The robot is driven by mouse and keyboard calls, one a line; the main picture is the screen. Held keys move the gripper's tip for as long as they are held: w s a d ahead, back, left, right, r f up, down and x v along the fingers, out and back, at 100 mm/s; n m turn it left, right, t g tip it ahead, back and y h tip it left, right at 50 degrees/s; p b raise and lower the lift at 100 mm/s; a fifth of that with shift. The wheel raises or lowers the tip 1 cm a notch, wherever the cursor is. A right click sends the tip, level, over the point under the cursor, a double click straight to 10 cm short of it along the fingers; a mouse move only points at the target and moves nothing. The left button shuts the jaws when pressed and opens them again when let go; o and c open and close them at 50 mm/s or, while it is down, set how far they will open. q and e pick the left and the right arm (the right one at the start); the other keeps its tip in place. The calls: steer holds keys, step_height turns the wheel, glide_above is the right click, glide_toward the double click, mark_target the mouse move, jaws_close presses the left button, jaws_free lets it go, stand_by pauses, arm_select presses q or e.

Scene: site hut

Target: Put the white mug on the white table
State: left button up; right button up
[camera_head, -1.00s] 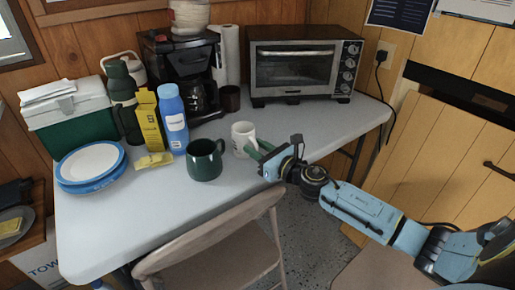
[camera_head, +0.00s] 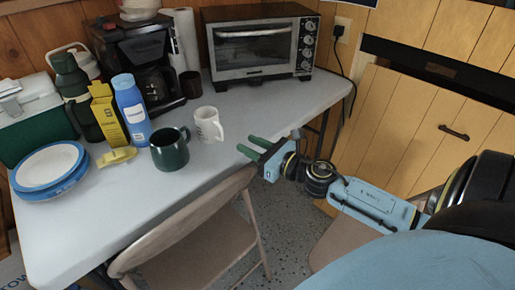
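The white mug (camera_head: 207,124) stands upright on the white table (camera_head: 85,225), near its front edge, just right of a dark green mug (camera_head: 170,149). Faint marking shows on its side. My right gripper (camera_head: 246,144) is to the right of the white mug, near the table's front edge. Its two green fingers point left toward the mug and are parted, with nothing between them. A gap shows between the fingertips and the mug. My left gripper is not in view.
A blue bottle (camera_head: 132,112), a yellow box (camera_head: 107,116) and stacked plates (camera_head: 49,166) stand left. A coffee maker (camera_head: 137,62) and toaster oven (camera_head: 262,42) stand behind. A folding chair (camera_head: 197,235) is in front. The table's right part is clear.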

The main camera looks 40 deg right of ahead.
steer(key=s+d+f+m+g+h, duration=0.1)
steer(key=s+f+m+g+h, duration=0.3)
steer(key=f+m, duration=0.6)
steer(key=s+d+f+m+g+h, duration=0.15)
steer(key=s+f+m+h, duration=0.4)
steer(key=m, duration=0.95)
steer(key=s+a+f+m+g+y, duration=0.4)
steer(key=s+a+f+m+g, duration=0.5)
steer(key=s+a+f+m, duration=0.2)
steer(key=shift+s+a+f+y, duration=0.35)
steer(key=shift+s+a+f, duration=0.15)
steer(key=shift+s, duration=0.75)
